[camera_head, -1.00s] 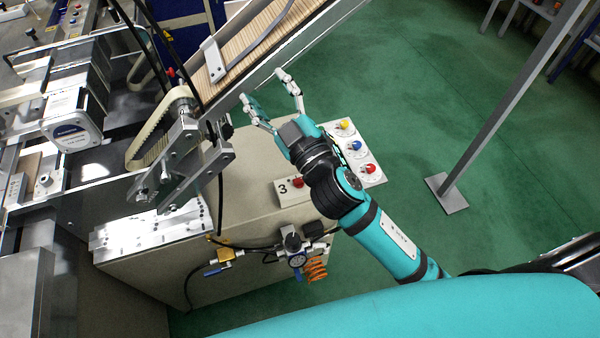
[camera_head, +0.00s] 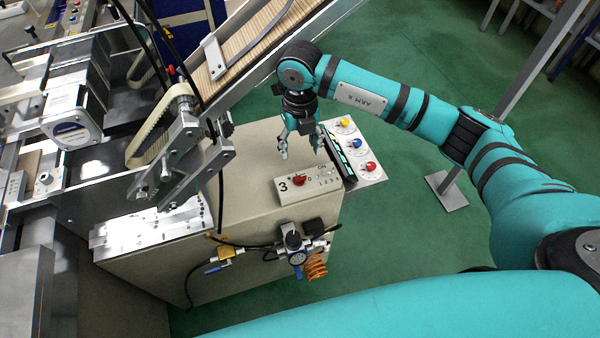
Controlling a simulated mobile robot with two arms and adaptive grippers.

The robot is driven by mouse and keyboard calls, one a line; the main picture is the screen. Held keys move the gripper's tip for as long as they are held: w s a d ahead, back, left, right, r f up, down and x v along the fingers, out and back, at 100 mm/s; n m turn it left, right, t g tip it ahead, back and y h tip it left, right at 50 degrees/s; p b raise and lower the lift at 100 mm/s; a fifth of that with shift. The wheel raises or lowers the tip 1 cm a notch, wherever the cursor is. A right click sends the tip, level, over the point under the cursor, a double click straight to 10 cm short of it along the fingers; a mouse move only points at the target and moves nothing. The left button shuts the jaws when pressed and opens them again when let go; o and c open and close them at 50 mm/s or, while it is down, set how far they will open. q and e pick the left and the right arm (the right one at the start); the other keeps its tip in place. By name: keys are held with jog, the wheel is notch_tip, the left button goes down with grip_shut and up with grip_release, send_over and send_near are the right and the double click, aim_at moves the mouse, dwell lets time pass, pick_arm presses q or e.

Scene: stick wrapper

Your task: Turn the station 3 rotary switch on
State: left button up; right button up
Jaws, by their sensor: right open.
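The station 3 box (camera_head: 311,187) is a small white panel marked "3" on the near top edge of the beige cabinet. Its red rotary switch (camera_head: 299,181) sits beside the number, with an "ON" mark and small digits to its right. Which way the knob points is too small to tell surely. My right gripper (camera_head: 299,152) is open and empty, pointing down over the cabinet top, just behind the station 3 box and apart from the switch. My left gripper is not in view.
A white panel with yellow (camera_head: 345,122), blue (camera_head: 357,143) and red (camera_head: 371,166) knobs lies to the right. The slanted conveyor (camera_head: 262,38) and metal brackets (camera_head: 185,160) stand behind and left. An air regulator (camera_head: 294,243) hangs on the cabinet's front.

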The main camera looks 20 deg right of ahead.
aim_at(300, 176)
notch_tip(300, 176, down, 12)
jog(key=shift+r+p, duration=0.1)
jog(key=shift+p, duration=1)
jog(key=c, duration=1.1)
jog(key=shift+c, duration=0.2)
